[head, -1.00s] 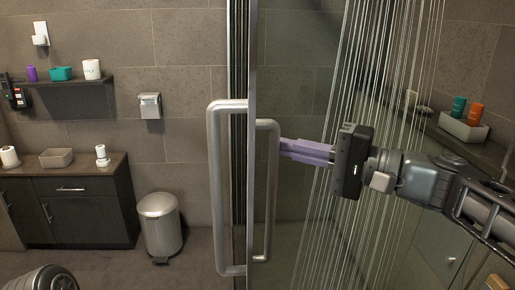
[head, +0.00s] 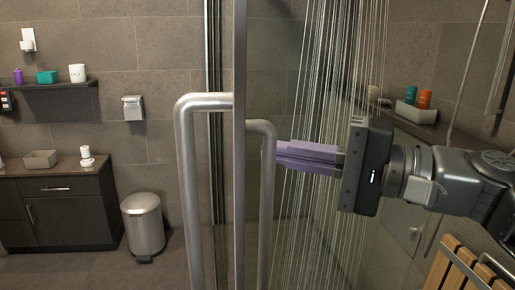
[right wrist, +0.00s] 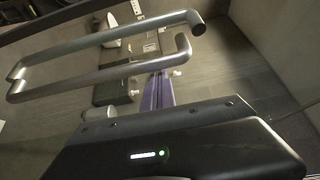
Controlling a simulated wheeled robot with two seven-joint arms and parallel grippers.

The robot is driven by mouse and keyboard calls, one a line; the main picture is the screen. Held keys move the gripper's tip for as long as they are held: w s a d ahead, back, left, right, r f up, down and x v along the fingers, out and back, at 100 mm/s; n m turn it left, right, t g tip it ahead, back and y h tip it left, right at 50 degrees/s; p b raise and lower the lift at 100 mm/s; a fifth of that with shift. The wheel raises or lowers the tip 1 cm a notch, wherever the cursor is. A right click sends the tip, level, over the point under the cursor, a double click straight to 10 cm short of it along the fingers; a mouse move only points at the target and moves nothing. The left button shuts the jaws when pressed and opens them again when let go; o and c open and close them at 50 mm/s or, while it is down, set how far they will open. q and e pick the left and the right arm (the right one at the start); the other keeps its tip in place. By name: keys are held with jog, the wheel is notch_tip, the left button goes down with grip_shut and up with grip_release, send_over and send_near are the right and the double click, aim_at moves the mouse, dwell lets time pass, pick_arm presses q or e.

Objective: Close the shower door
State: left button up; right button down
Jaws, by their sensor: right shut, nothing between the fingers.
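The shower door (head: 240,60) shows edge-on as a glass pane with a long pull handle on each face. The left-hand handle (head: 189,190) and the right-hand handle (head: 268,200) are grey metal bars. My right gripper (head: 280,155) is shut and empty, its purple fingers pointing left with their tips at the right-hand handle. I cannot tell whether they touch it. In the right wrist view the two handles (right wrist: 100,78) lie across the upper left, and the purple fingers (right wrist: 157,90) reach up beside the nearer one. My left gripper is not in view.
Water streams (head: 335,80) fall behind my right gripper. A slatted wooden seat (head: 455,268) is at the lower right. A bin (head: 143,225) and a dark cabinet (head: 60,210) stand at the left, with open floor in front. A ledge at the right holds a tray (head: 415,112) with bottles.

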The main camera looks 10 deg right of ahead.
jog(key=shift+d, duration=0.1)
dwell(0.3)
jog(key=v, duration=0.7)
jog(key=shift+s+d, duration=0.15)
jog(key=shift+s, duration=0.15)
